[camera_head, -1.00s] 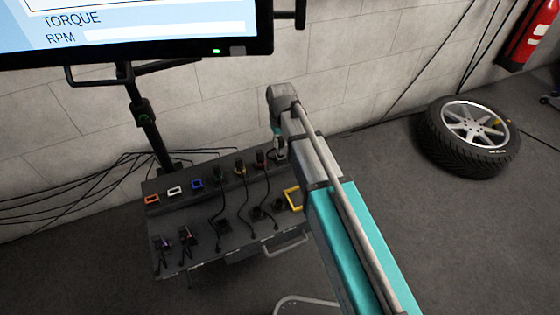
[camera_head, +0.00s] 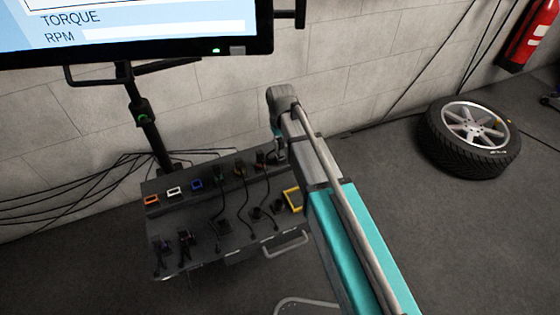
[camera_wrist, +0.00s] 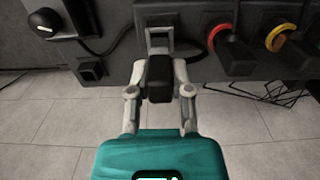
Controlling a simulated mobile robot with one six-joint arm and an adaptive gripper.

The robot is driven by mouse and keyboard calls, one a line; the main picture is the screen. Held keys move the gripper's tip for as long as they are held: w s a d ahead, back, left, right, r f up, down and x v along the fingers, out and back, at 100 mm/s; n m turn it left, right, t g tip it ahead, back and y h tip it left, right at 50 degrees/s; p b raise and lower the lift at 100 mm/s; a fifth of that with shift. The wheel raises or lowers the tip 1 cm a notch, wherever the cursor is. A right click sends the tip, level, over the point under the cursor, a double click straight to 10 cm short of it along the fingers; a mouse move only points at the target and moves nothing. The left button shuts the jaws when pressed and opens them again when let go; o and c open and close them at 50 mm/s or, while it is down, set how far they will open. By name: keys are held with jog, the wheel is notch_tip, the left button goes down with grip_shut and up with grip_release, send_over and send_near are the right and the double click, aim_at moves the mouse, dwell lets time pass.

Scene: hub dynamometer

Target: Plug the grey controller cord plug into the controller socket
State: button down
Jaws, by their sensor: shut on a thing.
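My gripper (camera_wrist: 160,84) is shut on a dark plug, taken to be the grey controller cord plug (camera_wrist: 159,76), in the wrist view. The plug stands between the two pale fingers. A grey-framed socket (camera_wrist: 160,38) on the dark panel lies directly beyond the plug, lined up with it. I cannot tell whether the plug's front touches or enters the socket. In the head view my gripper (camera_head: 280,148) is at the right end of the socket row, and my arm hides most of this area.
The dark bench (camera_head: 205,235) bears several coloured sockets. Plugs sit at the red (camera_wrist: 222,36) and yellow (camera_wrist: 276,38) rings beside my gripper. A yellow frame (camera_head: 292,198) and a tyre (camera_head: 470,135) are to the right.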

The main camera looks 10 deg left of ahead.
jog(key=shift+f+b, duration=1.25)
jog(key=shift+f, duration=0.05)
jog(key=shift+c, duration=2.3)
grip_release()
jog(key=shift+r, duration=0.2)
notch_tip(320, 180, up, 4)
jog(key=p, duration=0.4)
jog(key=w+d, duration=0.7)
jog(key=d, duration=0.5)
jog(key=w+a, duration=0.4)
jog(key=w, duration=0.1)
jog(key=shift+f, duration=0.25)
